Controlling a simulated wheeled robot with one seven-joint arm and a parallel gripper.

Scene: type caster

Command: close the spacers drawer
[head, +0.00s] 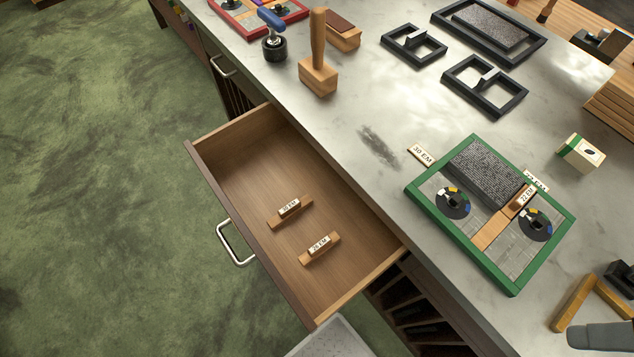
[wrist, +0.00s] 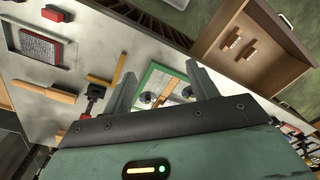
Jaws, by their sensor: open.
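The spacers drawer (head: 300,160) stands pulled out from the bench, over the green floor. Its front panel carries a silver bar handle (head: 235,244). Two labelled wooden spacers lie on its floor, one in the middle (head: 290,211) and one nearer the front right (head: 319,248). In the wrist view the open drawer (wrist: 222,22) is at the upper right, with both spacers visible inside. My gripper (wrist: 162,88) is open and empty, its two fingers apart. It is above the bench top, away from the drawer and its handle.
A green-framed tray (head: 562,238) sits on the bench beside the drawer. A wooden mallet (head: 318,72), a blue-handled tool (head: 272,35) and black frames (head: 484,86) stand farther back. Another closed drawer handle (head: 222,68) is at upper left.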

